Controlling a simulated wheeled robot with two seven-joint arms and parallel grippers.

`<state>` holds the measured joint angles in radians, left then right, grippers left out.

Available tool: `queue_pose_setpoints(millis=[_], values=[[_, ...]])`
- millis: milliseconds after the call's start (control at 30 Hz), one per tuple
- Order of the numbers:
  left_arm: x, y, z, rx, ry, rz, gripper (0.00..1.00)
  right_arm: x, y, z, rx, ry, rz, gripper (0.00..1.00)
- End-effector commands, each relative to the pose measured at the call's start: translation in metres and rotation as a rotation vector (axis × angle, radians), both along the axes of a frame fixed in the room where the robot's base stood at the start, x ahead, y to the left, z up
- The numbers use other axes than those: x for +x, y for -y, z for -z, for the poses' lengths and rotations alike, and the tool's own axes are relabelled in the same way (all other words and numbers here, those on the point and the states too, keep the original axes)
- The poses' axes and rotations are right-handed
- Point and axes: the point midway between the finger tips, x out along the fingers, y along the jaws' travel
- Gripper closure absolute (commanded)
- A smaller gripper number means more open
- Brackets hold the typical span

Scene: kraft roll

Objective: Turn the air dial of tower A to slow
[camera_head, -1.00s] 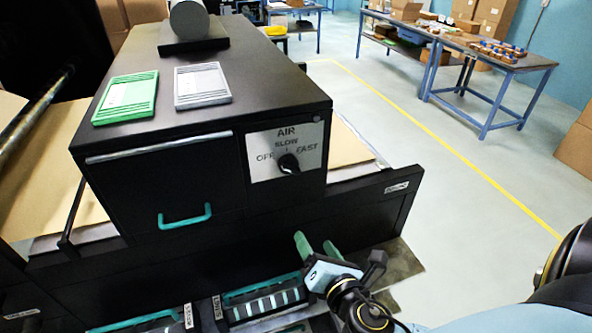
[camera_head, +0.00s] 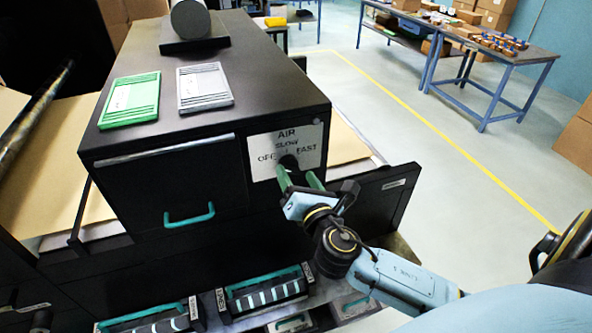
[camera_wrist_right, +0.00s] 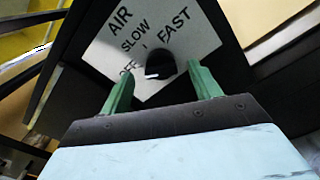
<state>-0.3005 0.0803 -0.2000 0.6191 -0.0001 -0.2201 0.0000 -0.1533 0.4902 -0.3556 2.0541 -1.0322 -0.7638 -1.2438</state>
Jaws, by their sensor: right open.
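The air dial (camera_wrist_right: 160,66) is a black knob on a white plate (camera_wrist_right: 185,35) marked AIR, OFF, SLOW and FAST. In the right wrist view its white mark points to the lower left, toward the OFF side. In the head view the plate (camera_head: 311,158) is on the front of the black tower, and the dial (camera_head: 288,161) is partly hidden behind my gripper. My right gripper (camera_head: 299,180) is open, its green fingers just in front of the plate. In the right wrist view the fingers (camera_wrist_right: 161,84) are spread either side of the dial, apart from it. My left gripper is out of view.
A green tray (camera_head: 131,99) and a grey tray (camera_head: 205,87) lie on the tower top. A teal handle (camera_head: 189,216) sticks out below the plate's left. Below are crates with teal handles (camera_head: 264,283). Clear floor (camera_head: 440,170) lies to the right.

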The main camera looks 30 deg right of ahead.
Motion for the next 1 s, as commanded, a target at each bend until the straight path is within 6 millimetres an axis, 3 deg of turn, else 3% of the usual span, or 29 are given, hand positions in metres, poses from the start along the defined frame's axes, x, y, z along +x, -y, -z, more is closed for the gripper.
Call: queue_pose_setpoints(millis=[167,467,800,1000], values=[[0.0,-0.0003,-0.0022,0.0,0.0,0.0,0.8,0.0137,0.003,0.0002,0.001,-0.001,0.0,0.37],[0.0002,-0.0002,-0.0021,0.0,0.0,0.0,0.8,0.0155,0.0034,0.0006,0.002,-0.001,-0.001,0.37],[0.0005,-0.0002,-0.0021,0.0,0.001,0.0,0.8,0.0153,0.0034,0.0005,0.002,0.0,-0.001,0.8],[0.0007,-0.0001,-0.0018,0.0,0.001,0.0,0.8,0.0152,0.0035,0.0006,0.012,0.001,0.0,0.82]])
